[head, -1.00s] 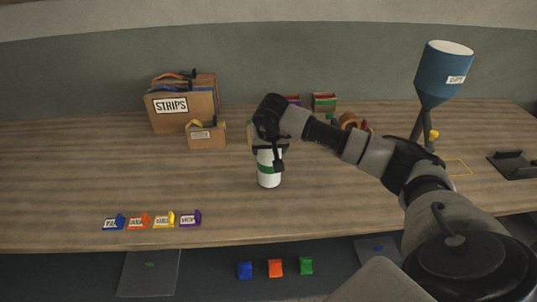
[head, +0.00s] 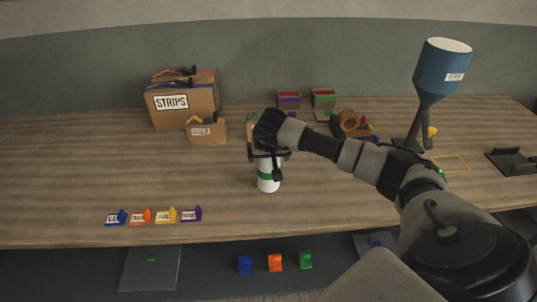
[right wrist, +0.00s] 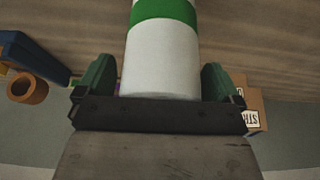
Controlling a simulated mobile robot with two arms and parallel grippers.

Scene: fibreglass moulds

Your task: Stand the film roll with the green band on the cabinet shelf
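The film roll with the green band (head: 268,184) is a white upright cylinder over the middle of the table. My right gripper (head: 268,163) points down at its upper part, one finger on each side. In the right wrist view the white roll (right wrist: 160,60) runs out from the palm between the two fingers of my right gripper (right wrist: 160,82), which lie close against its sides. I take the gripper as shut on it. I cannot tell whether the roll's foot touches the table. I cannot make out the cabinet shelf. My left gripper is out of view.
The wooden table (head: 70,180) has a STRIPS box (head: 185,115) and a smaller box (head: 207,131) at the back left. A tape roll (head: 348,121) and a blue hopper (head: 442,70) stand right. Several coloured labelled clips lie at the front left. The table's centre left is clear.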

